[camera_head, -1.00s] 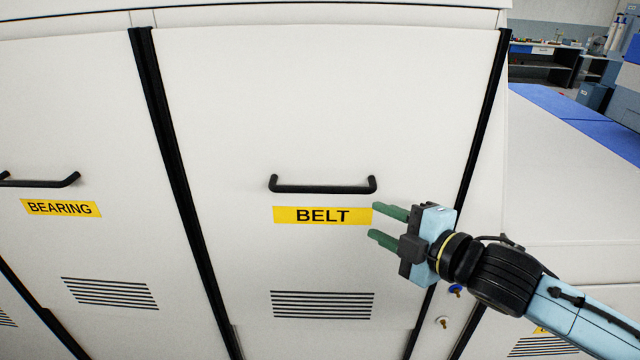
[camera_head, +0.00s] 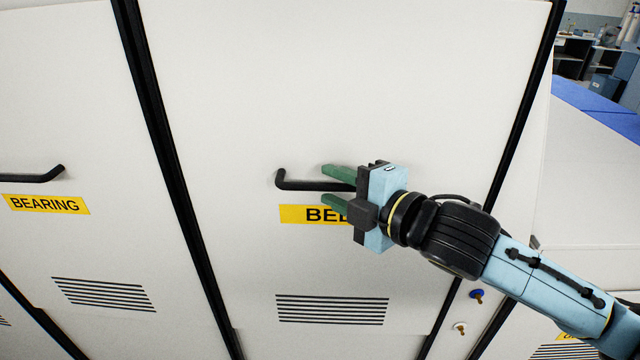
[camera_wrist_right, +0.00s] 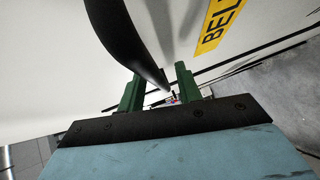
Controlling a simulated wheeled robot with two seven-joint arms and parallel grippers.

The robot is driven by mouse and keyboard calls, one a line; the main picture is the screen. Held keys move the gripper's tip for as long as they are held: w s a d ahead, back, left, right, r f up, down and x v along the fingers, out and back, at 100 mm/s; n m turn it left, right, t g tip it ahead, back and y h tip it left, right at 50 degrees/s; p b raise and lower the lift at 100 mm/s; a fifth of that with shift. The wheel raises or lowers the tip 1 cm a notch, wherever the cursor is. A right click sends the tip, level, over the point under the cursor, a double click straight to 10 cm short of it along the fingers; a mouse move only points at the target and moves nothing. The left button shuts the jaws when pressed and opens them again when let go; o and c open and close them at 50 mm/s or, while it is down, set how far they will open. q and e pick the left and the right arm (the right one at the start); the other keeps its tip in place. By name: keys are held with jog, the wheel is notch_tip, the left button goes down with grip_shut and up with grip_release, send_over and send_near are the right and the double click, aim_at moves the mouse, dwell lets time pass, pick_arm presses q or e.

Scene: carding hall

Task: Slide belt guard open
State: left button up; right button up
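The belt guard is a white panel (camera_head: 400,110) with a yellow BELT label (camera_head: 312,214), partly covered by my right gripper. Its black bar handle (camera_head: 300,185) shows its left end; the right end is hidden behind the gripper. My right gripper (camera_head: 323,185) is open at the handle, with one green finger above the bar and one below. In the right wrist view the handle (camera_wrist_right: 120,35) runs down between the two spread fingers. I cannot tell whether either finger touches it. My left gripper is not in view.
A BEARING panel (camera_head: 60,270) with its own handle (camera_head: 35,175) stands to the left, beyond a black vertical strip (camera_head: 165,135). Slotted vents (camera_head: 330,310) sit below the BELT label. Blue and white knobs show at lower right. A blue surface lies at the far right.

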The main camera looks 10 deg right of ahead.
jog(key=shift+w+a, duration=0.2)
jog(key=shift+w, duration=0.1)
jog(key=shift+s, duration=0.15)
jog(key=shift+c, duration=0.4)
grip_shut()
